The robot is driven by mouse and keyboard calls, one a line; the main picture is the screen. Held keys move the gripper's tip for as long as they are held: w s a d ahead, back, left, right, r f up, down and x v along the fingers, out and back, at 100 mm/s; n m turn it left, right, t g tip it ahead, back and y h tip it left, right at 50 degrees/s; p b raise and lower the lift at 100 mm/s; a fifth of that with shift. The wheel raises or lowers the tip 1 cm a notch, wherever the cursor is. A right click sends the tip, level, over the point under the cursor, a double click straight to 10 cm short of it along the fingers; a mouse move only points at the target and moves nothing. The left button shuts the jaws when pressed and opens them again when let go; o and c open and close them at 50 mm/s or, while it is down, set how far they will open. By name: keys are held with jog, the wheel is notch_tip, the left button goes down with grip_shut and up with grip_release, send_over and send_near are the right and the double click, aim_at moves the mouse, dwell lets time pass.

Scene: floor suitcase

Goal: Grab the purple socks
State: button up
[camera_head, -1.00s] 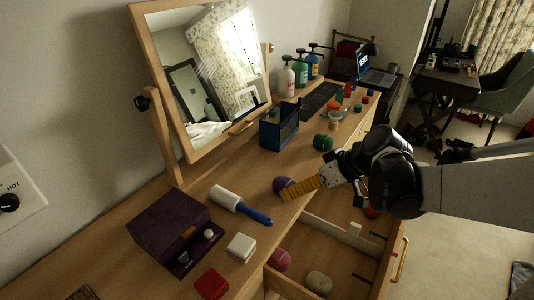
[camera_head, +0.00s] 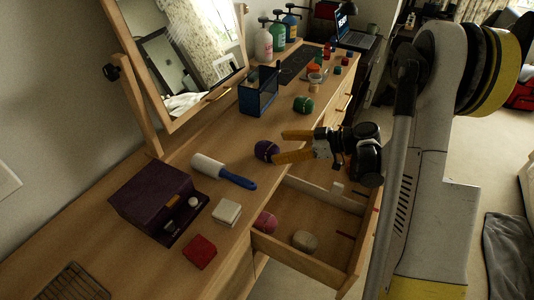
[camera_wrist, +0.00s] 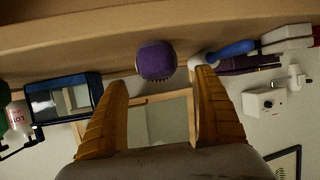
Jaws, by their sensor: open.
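The purple socks (camera_head: 265,150) are a rolled ball on the dresser top, near its front edge, to the right of the lint roller. They also show in the wrist view (camera_wrist: 155,61), beyond and between my fingertips. My gripper (camera_head: 288,146) has two yellow fingers, spread apart, with their tips close to the right side of the ball. In the wrist view the open fingers (camera_wrist: 160,88) have nothing between them but the view of the mirror. Whether a fingertip touches the ball, I cannot tell.
A lint roller (camera_head: 225,172) lies left of the socks, and a green ball (camera_head: 303,104) sits behind. A blue-black holder (camera_head: 258,92) stands near the mirror (camera_head: 182,60). An open drawer (camera_head: 328,199) below holds pink (camera_head: 265,222) and beige (camera_head: 304,240) balls.

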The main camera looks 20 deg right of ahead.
aim_at(267, 148)
jog(key=b+x, duration=0.2)
jog(key=x, duration=0.3)
jog(key=shift+w+f, duration=0.15)
jog(key=shift+w, duration=0.1)
jog(key=c, duration=1.3)
